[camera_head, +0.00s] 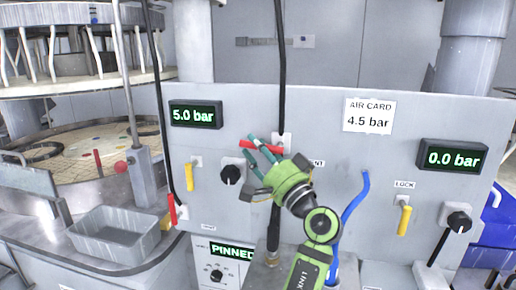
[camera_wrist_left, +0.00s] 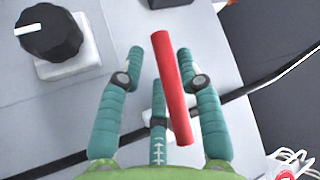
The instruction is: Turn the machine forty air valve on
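My left gripper (camera_head: 262,158) has a green body and teal fingers and is at the middle of the grey panel (camera_head: 380,190). In the left wrist view its fingers (camera_wrist_left: 160,65) are spread around a red lever handle (camera_wrist_left: 172,85), which lies slanted between them; I see a gap on its left side. The red lever (camera_head: 270,148) also shows in the head view, partly behind the fingers. I cannot read a machine number on it. The left display (camera_head: 195,115) reads 5.0 bar and the right display (camera_head: 452,156) reads 0.0 bar. My right gripper is not in view.
Yellow levers (camera_head: 189,180) hang at left and right, with another red lever (camera_head: 172,210) low left. Black knobs (camera_head: 231,174) stick out. A black hose (camera_head: 281,70) and blue hose (camera_head: 352,205) run near the gripper. A card (camera_head: 369,115) reads 4.5 bar. A grey bin (camera_head: 112,238) stands left.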

